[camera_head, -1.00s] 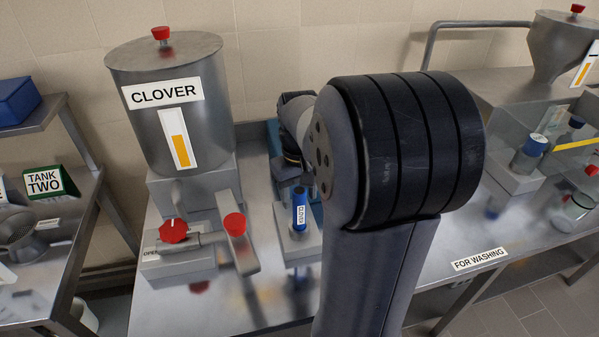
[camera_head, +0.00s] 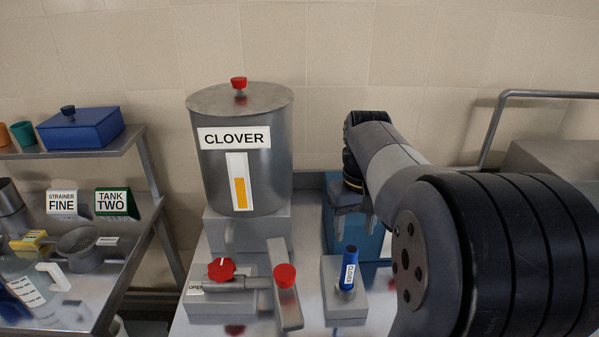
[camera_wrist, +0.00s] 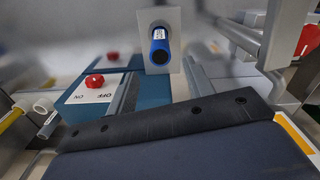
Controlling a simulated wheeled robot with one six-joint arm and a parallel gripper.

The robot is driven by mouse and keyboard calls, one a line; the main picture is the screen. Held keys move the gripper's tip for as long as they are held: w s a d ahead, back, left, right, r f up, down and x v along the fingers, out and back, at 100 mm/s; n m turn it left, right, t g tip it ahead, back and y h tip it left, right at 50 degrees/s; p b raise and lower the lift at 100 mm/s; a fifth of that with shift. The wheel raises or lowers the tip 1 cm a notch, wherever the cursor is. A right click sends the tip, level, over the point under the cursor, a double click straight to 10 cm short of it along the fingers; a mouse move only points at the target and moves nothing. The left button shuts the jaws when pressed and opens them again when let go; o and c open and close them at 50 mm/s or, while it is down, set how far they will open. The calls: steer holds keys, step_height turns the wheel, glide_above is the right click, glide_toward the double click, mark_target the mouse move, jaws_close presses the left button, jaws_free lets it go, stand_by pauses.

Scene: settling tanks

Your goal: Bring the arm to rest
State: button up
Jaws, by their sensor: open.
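My arm reaches in from the lower right of the head view, bent, with its wrist above the back of the steel bench. My gripper (camera_head: 353,222) points down in front of a blue-teal box (camera_head: 347,232). It is open, and I see nothing between its fingers. In the wrist view the two grey fingers (camera_wrist: 161,88) stand apart. Beyond them is a blue tube (camera_wrist: 160,46) in a grey block. In the head view this labelled blue tube (camera_head: 349,268) stands upright in its block, nearer than the gripper and apart from it.
A steel CLOVER tank (camera_head: 240,165) with a red-knobbed lid stands left of the arm, a red-ended lever (camera_head: 286,280) before it. A side table (camera_head: 75,300) at left holds signs and vessels. A box with a red knob (camera_wrist: 94,82) shows in the wrist view. Wall space above is free.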

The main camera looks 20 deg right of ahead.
mark_target(351, 249)
step_height(351, 249, down, 11)
steer(key=shift+f, duration=0.1)
steer(key=shift+r, duration=1.75)
steer(key=shift+f, duration=0.1)
